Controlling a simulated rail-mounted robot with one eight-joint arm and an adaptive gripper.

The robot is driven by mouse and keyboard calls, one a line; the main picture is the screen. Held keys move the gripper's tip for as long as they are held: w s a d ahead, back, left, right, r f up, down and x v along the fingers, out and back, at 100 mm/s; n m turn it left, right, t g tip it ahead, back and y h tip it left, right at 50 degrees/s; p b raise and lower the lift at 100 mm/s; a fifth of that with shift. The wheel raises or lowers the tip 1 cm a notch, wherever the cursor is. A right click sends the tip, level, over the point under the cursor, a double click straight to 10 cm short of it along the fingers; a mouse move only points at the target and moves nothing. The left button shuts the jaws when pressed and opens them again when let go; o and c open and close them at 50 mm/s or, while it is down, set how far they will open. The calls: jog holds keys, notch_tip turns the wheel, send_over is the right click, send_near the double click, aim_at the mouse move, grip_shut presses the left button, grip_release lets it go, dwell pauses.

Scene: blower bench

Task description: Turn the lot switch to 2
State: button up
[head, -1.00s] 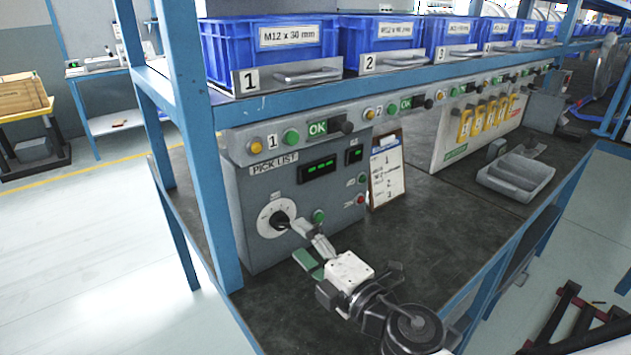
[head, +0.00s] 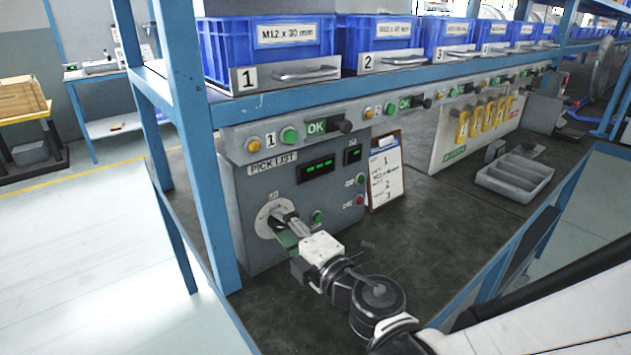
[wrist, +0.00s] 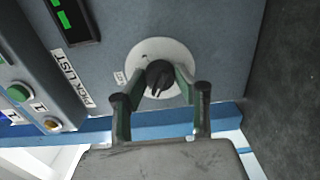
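The lot switch is a black knob (wrist: 160,78) on a round white dial plate (wrist: 152,55), low on the grey pick list panel (head: 330,205). In the head view, the dial plate (head: 264,222) shows partly and my gripper covers most of the knob. The dial's marks are too small to read. My gripper (head: 284,228) is at the panel front, pointing at the switch. In the wrist view, my gripper (wrist: 158,92) is open, with one green-padded finger on each side of the knob. A narrow gap seems to show on both sides; contact is not clear.
Green (head: 318,217) and red (head: 360,200) buttons sit right of the dial. A clipboard (head: 385,170) leans beside the panel. A blue shelf post (head: 205,150) stands close on the left. The dark bench top (head: 420,230) is clear in front.

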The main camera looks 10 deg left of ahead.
jog(key=c, duration=0.4)
jog(key=m, duration=0.3)
jog(key=shift+m, duration=0.3)
jog(key=m+b, duration=0.1)
jog(key=m, duration=0.2)
jog(key=shift+m, duration=0.3)
jog(key=m, duration=0.4)
jog(key=shift+m+b, duration=0.3)
jog(key=shift+m, duration=1.9)
